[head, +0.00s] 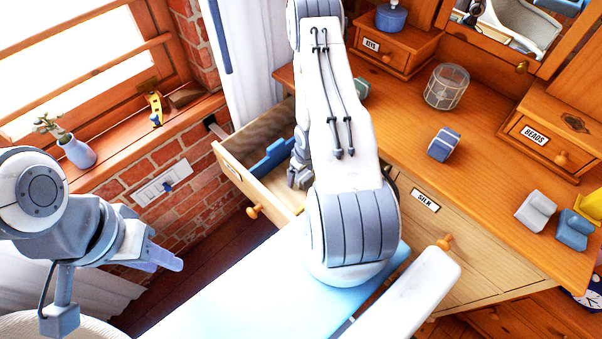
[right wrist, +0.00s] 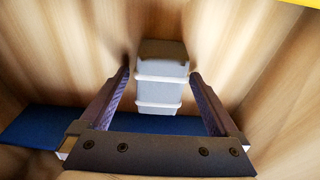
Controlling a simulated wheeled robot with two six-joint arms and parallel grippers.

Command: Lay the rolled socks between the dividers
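The open drawer (head: 236,186) under the desk has a blue divider (head: 272,155) inside; a blue divider (right wrist: 30,128) also shows in the right wrist view. My right gripper (head: 298,177) reaches down into the drawer, partly hidden by my arm. In the right wrist view my right gripper (right wrist: 160,78) is open, its fingers on either side of a pale grey-blue sock roll (right wrist: 160,92) with white bands and a dark end. Narrow gaps show between fingers and roll. More rolls lie on the desk: blue-grey (head: 444,145), grey (head: 535,212), blue (head: 573,231). My left gripper (head: 164,266) is open and empty, away from the drawer.
A glass jar (head: 446,87) stands on the desk (head: 400,110). Small boxes labelled KEYS (head: 385,50) and BEADS (head: 540,138) stand at its back. A drawer labelled SILK (head: 470,235) is below. A vase (head: 77,152) stands on the windowsill at left. A yellow object (head: 590,203) is at the right edge.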

